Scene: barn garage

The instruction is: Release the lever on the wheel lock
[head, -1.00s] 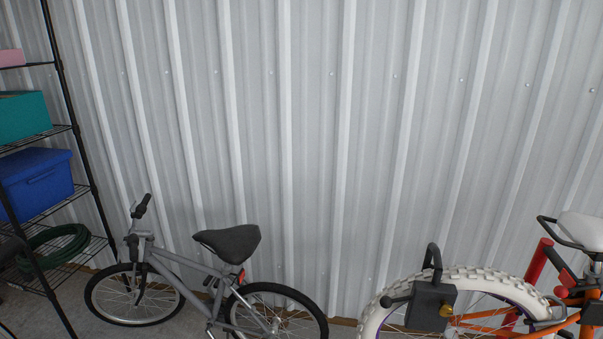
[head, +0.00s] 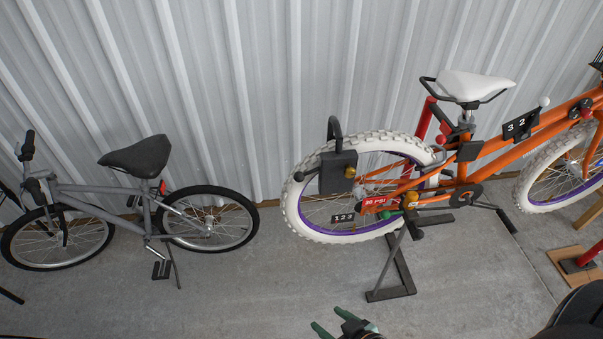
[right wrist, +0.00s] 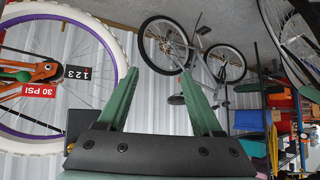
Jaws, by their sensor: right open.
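The wheel lock (head: 338,173) is a dark grey box with a black shackle on top, set on the white rear tyre of the orange bike (head: 475,148). A black-knobbed lever (head: 300,176) sticks out of its left side, and a brass knob (head: 350,172) is on its face. My right gripper (head: 328,319) has green fingers and is at the bottom edge of the head view, below and apart from the lock. In the right wrist view its fingers (right wrist: 159,72) are spread with nothing between them. My left gripper is not in view.
A grey bike (head: 130,200) stands at left on its kickstand. A grey floor stand (head: 392,280) is under the orange bike's rear. A corrugated metal wall is close behind. Concrete floor is clear in front of the lock. Shelving (right wrist: 290,110) shows in the right wrist view.

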